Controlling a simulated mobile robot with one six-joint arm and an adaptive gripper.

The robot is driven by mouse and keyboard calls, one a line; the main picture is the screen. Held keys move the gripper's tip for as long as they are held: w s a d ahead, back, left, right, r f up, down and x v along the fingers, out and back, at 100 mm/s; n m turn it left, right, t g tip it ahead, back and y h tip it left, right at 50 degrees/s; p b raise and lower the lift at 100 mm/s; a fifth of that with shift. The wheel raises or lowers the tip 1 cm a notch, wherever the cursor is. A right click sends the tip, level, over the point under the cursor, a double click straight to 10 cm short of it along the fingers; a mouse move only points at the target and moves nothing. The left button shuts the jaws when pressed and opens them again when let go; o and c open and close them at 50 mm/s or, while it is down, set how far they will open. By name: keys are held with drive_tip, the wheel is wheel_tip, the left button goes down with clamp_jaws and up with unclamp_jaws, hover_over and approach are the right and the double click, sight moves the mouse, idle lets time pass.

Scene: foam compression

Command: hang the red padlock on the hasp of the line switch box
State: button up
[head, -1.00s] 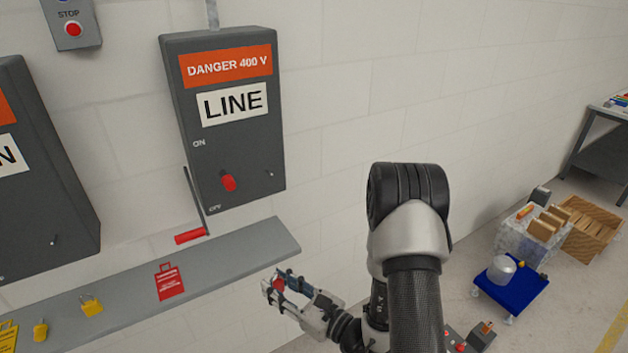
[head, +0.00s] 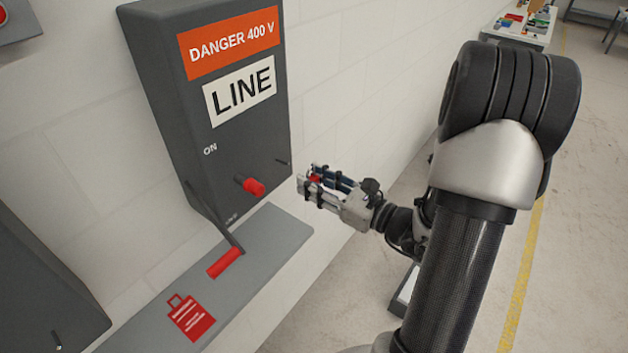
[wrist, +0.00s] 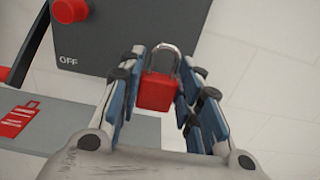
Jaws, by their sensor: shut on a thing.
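The red padlock (wrist: 156,92) is between my gripper's fingers in the wrist view, with its steel shackle pointing up and away. My gripper (head: 312,182) is shut on it, just right of the line switch box (head: 235,130) and apart from it. Only a bit of the padlock's red shows between the fingers in the head view (head: 315,180). A small dark peg (head: 283,162) sticks out near the box's lower right edge; I cannot tell whether it is the hasp. A red knob (head: 254,187) stands out from the box front. The lever's red handle (head: 224,262) is down.
A grey shelf (head: 272,232) runs under the box, with a red tag (head: 190,318) lying on it. Another dark box (head: 40,290) is at the lower left. The white wall (head: 370,110) is close behind my gripper. Open floor lies to the right.

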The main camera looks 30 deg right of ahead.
sight(277, 168)
drive_tip(key=shift+f+x, duration=0.2)
drive_tip(key=shift+x, duration=1.5)
drive_tip(key=shift+f+x, duration=0.2)
drive_tip(key=shift+x, duration=1.5)
drive_tip(key=shift+w+a+f+b, duration=0.25)
drive_tip(key=shift+w+f+b, duration=0.25)
drive_tip(key=shift+w+b, duration=0.15)
drive_tip(key=o, duration=1.2)
